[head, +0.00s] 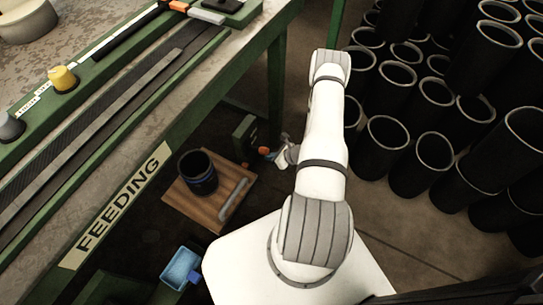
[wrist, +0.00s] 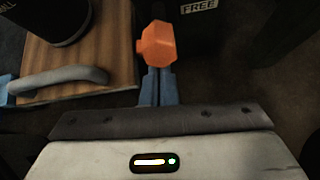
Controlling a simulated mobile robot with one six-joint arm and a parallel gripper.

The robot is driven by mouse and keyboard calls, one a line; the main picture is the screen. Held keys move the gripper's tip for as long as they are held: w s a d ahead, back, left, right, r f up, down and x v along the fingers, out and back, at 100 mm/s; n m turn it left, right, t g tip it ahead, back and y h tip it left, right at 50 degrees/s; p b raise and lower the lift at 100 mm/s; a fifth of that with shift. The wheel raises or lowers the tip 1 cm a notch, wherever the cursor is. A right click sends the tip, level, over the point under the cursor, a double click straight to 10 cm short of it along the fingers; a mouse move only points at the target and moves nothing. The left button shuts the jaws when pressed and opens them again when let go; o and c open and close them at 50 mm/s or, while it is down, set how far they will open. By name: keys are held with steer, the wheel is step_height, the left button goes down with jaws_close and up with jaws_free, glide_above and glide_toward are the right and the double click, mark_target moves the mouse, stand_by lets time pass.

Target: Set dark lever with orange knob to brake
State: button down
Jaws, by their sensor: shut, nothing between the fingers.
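The orange knob (head: 264,151) is beside my gripper, low under the green bench in the head view. In the wrist view the knob (wrist: 157,43) is a faceted orange block straight beyond my fingertips. My gripper (wrist: 158,74) is shut and empty, its blue fingers together, with the tips at or just below the knob. I cannot tell whether they touch it. In the head view my gripper (head: 276,157) is small and partly blurred. The lever's dark shaft cannot be made out. A plate marked FREE (wrist: 198,6) shows beyond the knob; no BRAKE marking is visible.
A wooden board (head: 207,213) with a grey handle (head: 234,199) and a black cylinder (head: 198,173) is left of my gripper. A blue box (head: 181,267) is nearer. The green bench (head: 160,139) is at left; several black sleeves (head: 388,132) stand at right.

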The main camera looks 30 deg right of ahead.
steer(key=shift+s+f, duration=0.1)
steer(key=shift+f, duration=0.05)
steer(key=shift+r+p, duration=0.45)
steer(key=shift+r, duration=0.3)
steer(key=r+p+v, duration=0.1)
steer(key=p+v, duration=0.3)
steer(key=v, duration=0.6)
steer(key=shift+w+a+p, duration=0.25)
steer(key=shift+w+p, duration=0.05)
steer(key=shift+w, duration=0.1)
